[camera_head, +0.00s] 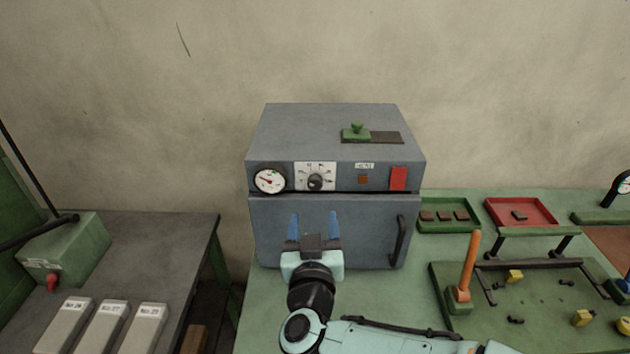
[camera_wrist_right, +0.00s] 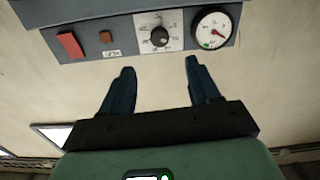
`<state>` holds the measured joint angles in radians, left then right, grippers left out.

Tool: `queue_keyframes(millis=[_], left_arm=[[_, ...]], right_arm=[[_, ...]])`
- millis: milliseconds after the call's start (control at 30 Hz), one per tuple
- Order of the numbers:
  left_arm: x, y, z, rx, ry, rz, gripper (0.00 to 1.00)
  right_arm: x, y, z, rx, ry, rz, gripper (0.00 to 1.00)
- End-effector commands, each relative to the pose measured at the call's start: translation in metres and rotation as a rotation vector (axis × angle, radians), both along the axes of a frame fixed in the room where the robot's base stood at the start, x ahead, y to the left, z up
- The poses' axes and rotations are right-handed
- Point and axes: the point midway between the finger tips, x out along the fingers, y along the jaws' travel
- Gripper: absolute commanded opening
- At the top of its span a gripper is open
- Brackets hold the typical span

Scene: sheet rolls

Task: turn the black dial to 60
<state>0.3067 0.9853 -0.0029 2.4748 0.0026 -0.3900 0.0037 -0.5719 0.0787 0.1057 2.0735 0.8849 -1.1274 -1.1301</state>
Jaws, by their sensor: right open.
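The black dial (camera_head: 315,182) sits on a white scale plate on the front panel of a grey oven-like box (camera_head: 330,150). It also shows in the right wrist view (camera_wrist_right: 159,37), upside down there, between and beyond the fingertips. The scale numbers are too small to read surely. My right gripper (camera_head: 314,222) is open and empty, with two blue fingers pointing toward the box, below the dial in the head view. In the right wrist view the fingers (camera_wrist_right: 158,72) are apart and do not touch the dial. My left gripper is not in view.
A round gauge (camera_head: 269,180) is left of the dial; a small brown button (camera_head: 363,180) and red switch (camera_head: 398,178) are right. The box door has a dark handle (camera_head: 400,242). A green fixture with an orange lever (camera_head: 468,262) stands at right.

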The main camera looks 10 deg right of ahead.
Motion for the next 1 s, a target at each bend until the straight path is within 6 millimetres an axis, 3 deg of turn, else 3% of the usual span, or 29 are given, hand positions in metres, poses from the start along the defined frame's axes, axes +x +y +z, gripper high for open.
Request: queue_keyframes(millis=[300, 500, 700, 1000], left_arm=[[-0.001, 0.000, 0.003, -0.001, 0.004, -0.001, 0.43], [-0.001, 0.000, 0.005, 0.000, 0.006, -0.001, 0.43], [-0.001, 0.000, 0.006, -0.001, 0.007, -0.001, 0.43], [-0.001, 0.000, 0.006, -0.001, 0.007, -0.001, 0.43]], right_arm=[[0.066, -0.014, -0.001, -0.002, 0.001, -0.003, 0.61], [0.099, -0.020, 0.000, -0.001, 0.000, -0.001, 0.61], [0.114, -0.024, 0.000, -0.001, -0.001, -0.001, 0.61], [0.116, -0.024, -0.001, -0.002, 0.000, 0.000, 0.61]])
